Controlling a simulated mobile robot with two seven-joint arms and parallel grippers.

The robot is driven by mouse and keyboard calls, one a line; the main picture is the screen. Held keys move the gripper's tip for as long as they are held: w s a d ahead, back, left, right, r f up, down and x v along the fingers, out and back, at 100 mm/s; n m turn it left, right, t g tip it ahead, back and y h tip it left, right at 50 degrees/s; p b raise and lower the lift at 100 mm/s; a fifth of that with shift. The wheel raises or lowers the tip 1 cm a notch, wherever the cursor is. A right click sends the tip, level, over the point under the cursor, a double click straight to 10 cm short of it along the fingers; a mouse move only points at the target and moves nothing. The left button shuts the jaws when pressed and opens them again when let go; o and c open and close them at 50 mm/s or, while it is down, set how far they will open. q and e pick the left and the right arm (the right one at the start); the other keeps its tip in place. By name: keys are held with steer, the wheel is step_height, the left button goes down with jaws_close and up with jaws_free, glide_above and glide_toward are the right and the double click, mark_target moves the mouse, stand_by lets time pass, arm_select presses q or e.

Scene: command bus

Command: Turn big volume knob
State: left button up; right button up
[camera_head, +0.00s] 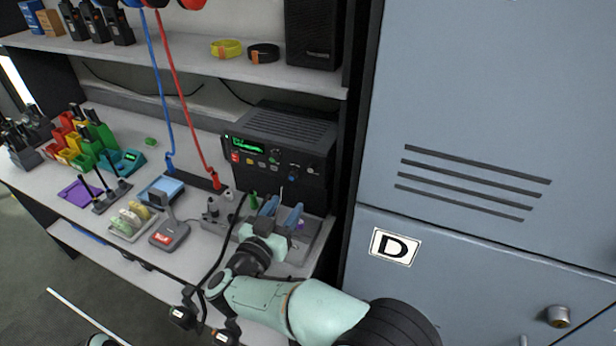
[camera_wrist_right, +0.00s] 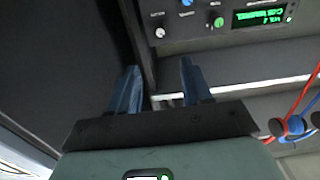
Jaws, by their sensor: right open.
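A black radio unit (camera_head: 285,135) with a green lit display stands at the right end of the bench, below the shelf. Its front carries several coloured buttons and knobs, including a blue-marked one (camera_head: 293,178). The wrist view shows the panel upside down, with a blue knob (camera_wrist_right: 186,3), a white-marked knob (camera_wrist_right: 159,32) and a green-marked knob (camera_wrist_right: 218,22); I cannot tell which is the big volume knob. My right gripper (camera_head: 282,210) is open and empty in front of the panel's lower part. Its blue fingers (camera_wrist_right: 160,68) point at the panel, apart from the knobs.
A blue-grey locker (camera_head: 470,120) marked D stands close right of the bench. Blue and red cords (camera_head: 188,120) hang beside the radio unit. A shelf (camera_head: 200,62) overhangs it.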

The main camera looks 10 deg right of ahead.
mark_target(310, 171)
steer(key=x, duration=1.3)
steer(key=shift+w+d+f, duration=0.2)
steer(key=shift+w+f, duration=0.1)
steer(key=shift+w, duration=0.05)
jaws_close()
